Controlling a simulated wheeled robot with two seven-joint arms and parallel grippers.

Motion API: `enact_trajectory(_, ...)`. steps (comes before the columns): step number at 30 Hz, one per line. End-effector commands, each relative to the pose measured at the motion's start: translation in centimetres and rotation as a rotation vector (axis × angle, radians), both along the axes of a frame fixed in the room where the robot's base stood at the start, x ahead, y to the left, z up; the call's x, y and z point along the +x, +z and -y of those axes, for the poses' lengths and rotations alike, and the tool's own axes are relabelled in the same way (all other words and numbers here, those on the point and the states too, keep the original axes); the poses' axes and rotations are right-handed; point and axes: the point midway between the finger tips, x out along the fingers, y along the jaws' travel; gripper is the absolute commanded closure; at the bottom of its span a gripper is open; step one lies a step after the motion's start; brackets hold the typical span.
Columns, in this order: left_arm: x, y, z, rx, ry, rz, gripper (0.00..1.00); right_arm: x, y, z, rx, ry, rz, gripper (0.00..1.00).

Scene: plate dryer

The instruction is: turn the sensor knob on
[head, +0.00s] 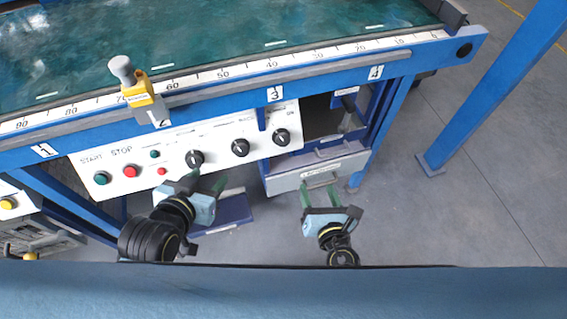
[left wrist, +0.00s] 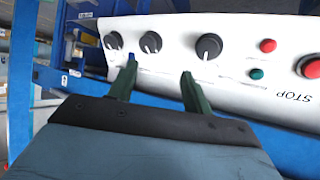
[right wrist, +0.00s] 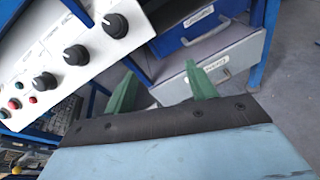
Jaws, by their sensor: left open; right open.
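A white control panel (head: 218,150) carries a row of three black knobs: a left knob (head: 195,159), a middle knob (head: 240,148) and a right knob (head: 281,137). Their labels are too small to read, so I cannot tell which is the sensor knob. My left gripper (head: 205,182) is open and empty, just in front of and below the left knob. In the left wrist view its fingers (left wrist: 159,68) point at the panel, apart from the knobs. My right gripper (head: 319,192) is open and empty, in front of the drawers, right of the panel.
A green start button (head: 101,178) and a red stop button (head: 130,171) sit left of the knobs. A blue table edge with a ruler (head: 225,75) overhangs the panel. A grey drawer (head: 316,172) is near my right gripper. Open floor (head: 470,200) lies right.

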Motion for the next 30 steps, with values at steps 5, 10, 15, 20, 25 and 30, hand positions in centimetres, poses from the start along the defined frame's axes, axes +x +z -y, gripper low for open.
enact_trajectory(5, -0.4, 3.0, 0.0, -0.026, -0.003, 0.106, 0.50, -0.8, 1.9, -2.9, -0.142, 0.113, 0.222, 0.44)
enact_trajectory(10, -0.7, 4.9, 0.1, -0.037, -0.004, 0.149, 0.50, -1.3, 3.3, -4.0, -0.194, 0.144, 0.307, 0.44)
enact_trajectory(15, -0.2, 6.2, 0.5, -0.059, -0.011, 0.226, 0.50, 0.2, 3.6, -4.6, -0.198, 0.146, 0.316, 0.44)
enact_trajectory(20, 0.6, 8.5, 1.1, -0.099, -0.021, 0.367, 0.50, 2.9, 3.5, -5.5, -0.196, 0.146, 0.315, 0.44)
enact_trajectory(25, 0.9, 11.3, 1.8, -0.149, -0.032, 0.533, 0.50, 5.7, 3.5, -6.4, -0.196, 0.146, 0.313, 0.44)
enact_trajectory(30, 0.7, 14.0, 2.2, -0.199, -0.041, 0.696, 0.50, 8.1, 3.5, -7.1, -0.197, 0.145, 0.313, 0.44)
